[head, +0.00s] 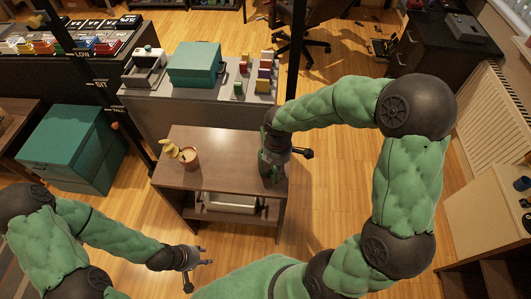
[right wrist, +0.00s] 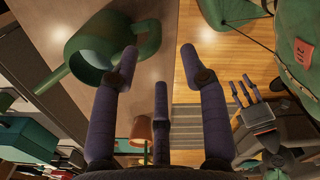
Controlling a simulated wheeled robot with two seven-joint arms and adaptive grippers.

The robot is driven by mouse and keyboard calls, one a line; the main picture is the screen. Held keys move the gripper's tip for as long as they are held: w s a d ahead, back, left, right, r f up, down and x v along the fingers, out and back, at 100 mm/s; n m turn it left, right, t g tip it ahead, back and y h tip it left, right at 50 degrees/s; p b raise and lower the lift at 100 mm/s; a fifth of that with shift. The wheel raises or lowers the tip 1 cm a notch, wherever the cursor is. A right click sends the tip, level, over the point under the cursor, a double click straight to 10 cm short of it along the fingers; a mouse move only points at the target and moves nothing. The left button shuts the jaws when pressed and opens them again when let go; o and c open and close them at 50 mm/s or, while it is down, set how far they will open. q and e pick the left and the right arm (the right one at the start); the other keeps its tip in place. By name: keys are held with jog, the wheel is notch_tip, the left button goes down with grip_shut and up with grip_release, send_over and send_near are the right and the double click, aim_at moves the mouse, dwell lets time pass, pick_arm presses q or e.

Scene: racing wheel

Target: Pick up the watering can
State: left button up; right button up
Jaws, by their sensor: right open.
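The green watering can (head: 268,168) stands at the right end of the brown table, partly hidden by my right arm. In the right wrist view the can (right wrist: 88,45) shows its round opening, a spout pointing left and a looped handle at its right. My right gripper (head: 290,152) is at the can. Its fingers (right wrist: 160,62) are spread and empty, with the left fingertip beside or overlapping the handle; contact cannot be told. My left gripper (head: 198,267) is open and empty, low in the head view, away from the table.
A terracotta pot with a yellowish plant (head: 189,158) stands on the brown table (head: 220,170), left of the can. Behind is a grey bench (head: 180,112) with a teal box (head: 196,64) and small coloured boxes. A dark post (head: 296,50) rises behind my right arm.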

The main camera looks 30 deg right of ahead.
aim_at(276, 180)
notch_tip(276, 180, down, 5)
jog(key=shift+s+r+b, duration=0.1)
jog(key=shift+b, duration=0.8)
jog(key=f+b, duration=0.1)
jog(key=f, duration=0.1)
jog(key=f+b, duration=0.1)
jog(key=f, duration=0.2)
jog(key=shift+w+d+f+b, duration=0.25)
jog(key=shift+w+f+b, duration=0.05)
jog(key=shift+f+b, duration=0.1)
jog(key=shift+r, duration=0.15)
grip_shut()
